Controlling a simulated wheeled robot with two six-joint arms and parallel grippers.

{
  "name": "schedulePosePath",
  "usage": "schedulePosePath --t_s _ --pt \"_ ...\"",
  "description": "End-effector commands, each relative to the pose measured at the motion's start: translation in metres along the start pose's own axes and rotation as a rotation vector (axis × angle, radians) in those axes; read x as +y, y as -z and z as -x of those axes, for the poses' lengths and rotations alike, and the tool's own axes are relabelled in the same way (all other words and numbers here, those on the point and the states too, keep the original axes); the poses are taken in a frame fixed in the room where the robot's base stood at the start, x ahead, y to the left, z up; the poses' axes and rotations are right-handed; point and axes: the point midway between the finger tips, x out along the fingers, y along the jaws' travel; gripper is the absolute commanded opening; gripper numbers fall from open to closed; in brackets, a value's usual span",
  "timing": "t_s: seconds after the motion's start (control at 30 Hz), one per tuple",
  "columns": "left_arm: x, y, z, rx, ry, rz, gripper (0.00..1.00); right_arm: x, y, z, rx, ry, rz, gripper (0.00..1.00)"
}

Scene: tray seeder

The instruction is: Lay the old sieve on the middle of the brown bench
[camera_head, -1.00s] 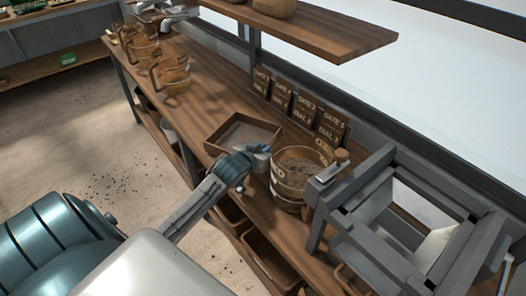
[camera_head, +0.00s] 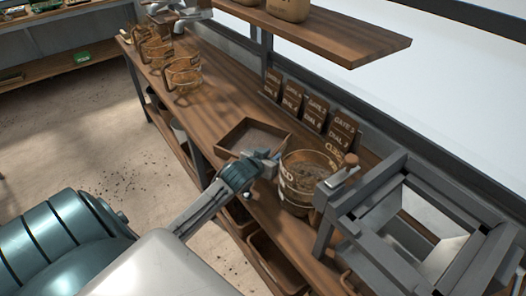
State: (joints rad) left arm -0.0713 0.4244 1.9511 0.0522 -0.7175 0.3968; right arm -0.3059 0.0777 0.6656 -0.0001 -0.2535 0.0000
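A shallow square wooden frame with a grey inside (camera_head: 240,150), which looks like the old sieve, lies on the brown bench (camera_head: 215,105). I cannot tell if its grey floor is mesh. My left gripper (camera_head: 268,158) is at the frame's near right side, between it and a round wooden tub. The fingers are small and partly hidden by my wrist, so I cannot tell if they are open or touch the frame. My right gripper is not in view.
The round tub (camera_head: 298,200) with dark contents stands right of my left gripper. A grey metal stand (camera_head: 345,245) fills the lower right. Lettered cards (camera_head: 316,112) line the back, under a shelf (camera_head: 340,40).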

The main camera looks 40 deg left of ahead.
Motion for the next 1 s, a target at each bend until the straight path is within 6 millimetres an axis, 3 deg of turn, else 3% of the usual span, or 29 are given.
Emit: schedulePosePath --t_s 0.3,0.5,0.7,1.0 --pt "-0.001 -0.002 0.067 -0.002 0.0 -0.007 0.29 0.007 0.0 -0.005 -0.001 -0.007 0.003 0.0" --pt "0.0 -0.001 0.098 -0.002 0.0 -0.004 0.29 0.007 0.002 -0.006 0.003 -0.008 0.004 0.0" --pt "0.0 0.0 0.11 0.0 0.0 -0.002 0.29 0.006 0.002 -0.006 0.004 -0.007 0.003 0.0" --pt "0.0 0.0 0.11 0.0 0.0 0.0 0.29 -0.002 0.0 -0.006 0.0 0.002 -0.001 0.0"
